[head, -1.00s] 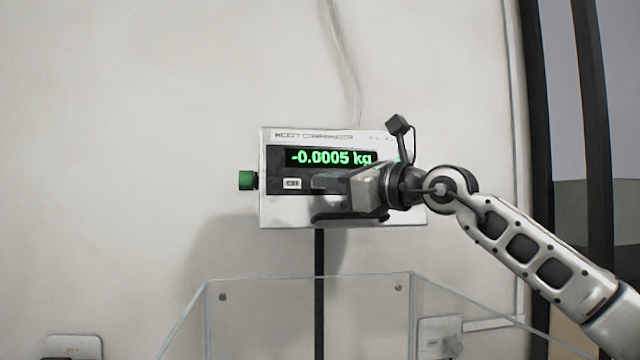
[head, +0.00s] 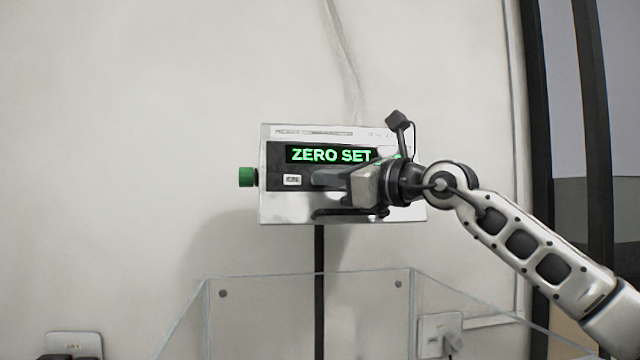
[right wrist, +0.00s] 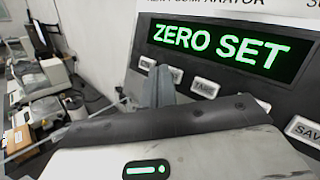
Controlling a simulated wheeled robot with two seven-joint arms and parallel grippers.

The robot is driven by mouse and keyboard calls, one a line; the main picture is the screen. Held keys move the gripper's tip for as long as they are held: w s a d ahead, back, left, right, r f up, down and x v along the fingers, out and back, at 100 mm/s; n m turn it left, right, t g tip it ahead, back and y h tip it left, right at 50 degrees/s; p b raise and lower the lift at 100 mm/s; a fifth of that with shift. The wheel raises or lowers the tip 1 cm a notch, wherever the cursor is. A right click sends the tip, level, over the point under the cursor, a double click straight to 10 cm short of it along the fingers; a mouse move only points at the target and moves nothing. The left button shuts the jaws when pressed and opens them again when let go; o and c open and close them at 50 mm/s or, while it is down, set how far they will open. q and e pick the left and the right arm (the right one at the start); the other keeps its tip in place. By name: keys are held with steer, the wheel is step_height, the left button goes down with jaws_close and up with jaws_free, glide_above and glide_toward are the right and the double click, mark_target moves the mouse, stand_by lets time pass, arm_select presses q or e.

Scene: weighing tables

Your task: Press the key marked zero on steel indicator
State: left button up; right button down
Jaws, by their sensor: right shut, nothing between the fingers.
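The steel indicator (head: 275,210) is on the pale wall, and its green display (head: 330,155) reads "ZERO SET". The same display (right wrist: 220,45) fills the top of the right wrist view. My right gripper (head: 316,180) is shut and empty, its fingertips at the key row below the display. It covers part of that row. A small pale key (head: 292,180) shows just left of the fingertips. In the right wrist view a key that seems to read "TARE" (right wrist: 204,87) and a "SAVE" key (right wrist: 303,130) show. I cannot see the key marked zero clearly, or whether the fingertips touch it. My left gripper is not in view.
A black post (head: 319,250) runs down from the indicator. A wall socket plate (head: 437,325) is at lower right. The wall left of the indicator is bare.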

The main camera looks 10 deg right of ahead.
steer(key=shift+s+b, duration=0.3)
steer(key=shift+s, duration=0.15)
steer(key=shift+r, duration=0.15)
steer(key=shift+s, duration=0.1)
steer(key=shift+s+b, duration=0.25)
steer(key=shift+b, duration=0.1)
steer(key=s+b, duration=0.1)
steer(key=s, duration=0.1)
steer(key=s+r+b, duration=0.1)
steer(key=s+b, duration=0.1)
steer(key=shift+s, duration=0.1)
stand_by(0.4)
